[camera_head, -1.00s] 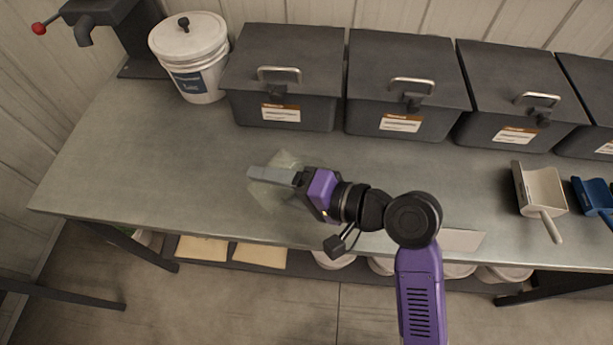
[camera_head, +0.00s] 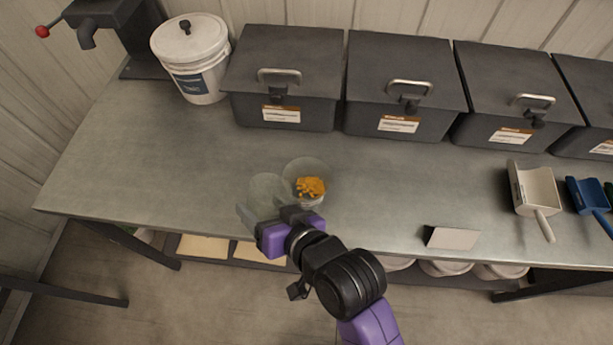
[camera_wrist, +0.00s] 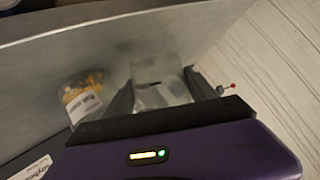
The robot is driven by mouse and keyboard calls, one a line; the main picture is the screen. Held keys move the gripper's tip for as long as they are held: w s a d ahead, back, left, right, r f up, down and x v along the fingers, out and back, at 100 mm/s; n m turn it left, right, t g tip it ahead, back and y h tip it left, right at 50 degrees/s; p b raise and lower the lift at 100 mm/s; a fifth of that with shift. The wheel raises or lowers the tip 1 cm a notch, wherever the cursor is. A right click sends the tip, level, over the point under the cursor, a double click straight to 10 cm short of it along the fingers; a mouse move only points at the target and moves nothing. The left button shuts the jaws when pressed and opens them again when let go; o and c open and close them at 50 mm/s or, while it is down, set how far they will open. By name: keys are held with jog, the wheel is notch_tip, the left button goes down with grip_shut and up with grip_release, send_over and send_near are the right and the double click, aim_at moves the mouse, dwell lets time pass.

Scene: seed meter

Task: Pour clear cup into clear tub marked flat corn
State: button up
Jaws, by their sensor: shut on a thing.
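The clear tub (camera_head: 308,173) stands on the metal table with orange kernels (camera_head: 310,187) in it. In the wrist view the tub (camera_wrist: 82,104) is at the left, with a white label whose words I cannot read. My gripper (camera_head: 277,213) is shut on the clear cup (camera_head: 266,188), just left of the tub in the head view. The cup also shows between the fingers in the wrist view (camera_wrist: 158,70). The cup looks tilted, and I see no kernels in it. I cannot tell whether cup and tub touch.
Several dark lidded bins (camera_head: 283,75) line the back, beside a white bucket (camera_head: 190,55). A beige scoop (camera_head: 535,188) and a blue scoop (camera_head: 587,195) lie at the right. A small card (camera_head: 452,237) stands near the front edge. The left tabletop is clear.

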aim_at(261, 219)
jog(key=f, duration=0.1)
jog(key=f+b, duration=0.1)
jog(key=f, duration=0.1)
jog(key=shift+s+a+f+n+t+h+b, duration=0.25)
jog(key=shift+s+f+n+t+h+b, duration=0.05)
jog(key=shift+s+f+n+b, duration=0.1)
jog(key=shift+a+r+p, duration=0.15)
jog(key=shift+r+p, duration=0.05)
jog(key=shift+p, duration=0.1)
jog(key=shift+s+a+f+n+t+h, duration=0.2)
jog(key=shift+s+a+n+t+h, duration=0.1)
jog(key=shift+n+t, duration=0.2)
jog(key=shift+s+a+f+n+t+h, duration=0.2)
jog(key=shift+n+t+h, duration=0.15)
jog(key=shift+n, duration=0.25)
